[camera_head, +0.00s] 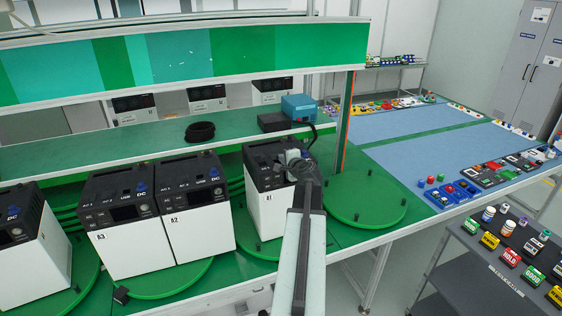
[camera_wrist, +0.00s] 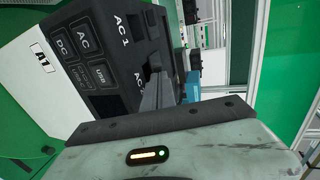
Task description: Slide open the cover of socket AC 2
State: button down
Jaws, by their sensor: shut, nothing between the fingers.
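The power unit A1 (camera_head: 266,205) is a white box with a black top, standing on a green turntable in the head view. Its black panel (camera_wrist: 100,62) fills the upper left of the wrist view, turned on its side. The AC 1 label (camera_wrist: 123,31) is readable there. A second AC label (camera_wrist: 139,80) is partly cut off by my fingers, so its number is hidden. My gripper (camera_wrist: 156,76) is shut and empty, its grey fingertips over the panel beside that second label. Whether they touch a socket cover cannot be told. In the head view my gripper (camera_head: 292,158) is above the unit's top right part.
An empty green turntable (camera_head: 365,198) lies to the right. A blue box (camera_head: 298,107) and black cable coil (camera_head: 200,131) sit on the shelf behind.

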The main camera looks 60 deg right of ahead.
jog(key=shift+w, duration=0.1)
jog(key=w+d, duration=0.2)
jog(key=shift+w, duration=0.4)
jog(key=shift+s+a+r, duration=0.1)
jog(key=shift+s+a, duration=0.2)
jog(key=shift+a, duration=0.05)
jog(key=s+a, duration=0.2)
jog(key=s, duration=0.1)
jog(key=shift+s+a, duration=0.15)
jog(key=shift+a, duration=0.1)
jog(key=p+v, duration=0.3)
jog(key=v, duration=0.6)
jog(key=shift+s, duration=0.2)
jog(key=shift+r, duration=0.1)
